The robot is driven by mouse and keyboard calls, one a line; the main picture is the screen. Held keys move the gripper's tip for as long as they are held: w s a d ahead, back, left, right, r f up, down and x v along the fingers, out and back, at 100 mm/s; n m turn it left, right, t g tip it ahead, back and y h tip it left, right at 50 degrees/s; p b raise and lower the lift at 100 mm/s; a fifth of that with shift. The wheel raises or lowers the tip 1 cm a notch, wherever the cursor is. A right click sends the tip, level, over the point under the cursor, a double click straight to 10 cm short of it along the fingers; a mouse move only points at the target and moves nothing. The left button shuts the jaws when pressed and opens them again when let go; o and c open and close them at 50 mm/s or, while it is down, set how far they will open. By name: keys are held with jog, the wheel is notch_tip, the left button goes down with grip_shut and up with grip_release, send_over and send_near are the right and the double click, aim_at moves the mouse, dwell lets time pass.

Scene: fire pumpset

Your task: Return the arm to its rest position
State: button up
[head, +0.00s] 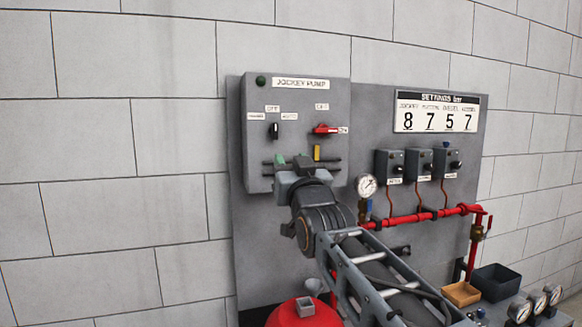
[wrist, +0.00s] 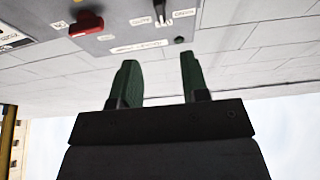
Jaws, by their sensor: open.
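My gripper (head: 303,161) is in front of the lower part of the grey jockey pump panel (head: 262,100) in the head view, with my arm reaching up from the lower right. In the wrist view, my gripper's two green fingers (wrist: 157,82) stand apart with nothing between them. Beyond them, the panel's red switch (wrist: 86,24) and black switch (wrist: 160,12) show upside down at the top. In the head view the red switch (head: 325,129) has its handle sideways, and the black switch (head: 274,131) is upright. I cannot tell the exact gap between fingers and panel.
Right of the panel are three small switch boxes (head: 419,164), a round gauge (head: 367,186) and red piping (head: 420,216). Below are a red vessel (head: 300,315), a wooden tray (head: 461,294), a black bin (head: 497,281) and several gauges (head: 537,301). The wall at left is clear.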

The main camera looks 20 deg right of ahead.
notch_tip(320, 180, down, 22)
jog(key=s+g+p, duration=0.1)
jog(key=s+g, duration=0.1)
jog(key=g, duration=0.8)
jog(key=s+f+g+p, duration=0.4)
jog(key=s+f+g, duration=0.4)
jog(key=s+f, duration=0.5)
jog(key=s, duration=0.3)
jog(key=shift+a+f+g, duration=0.15)
jog(key=shift+f+g, duration=0.1)
jog(key=shift+g, duration=0.15)
jog(key=shift+s, duration=0.1)
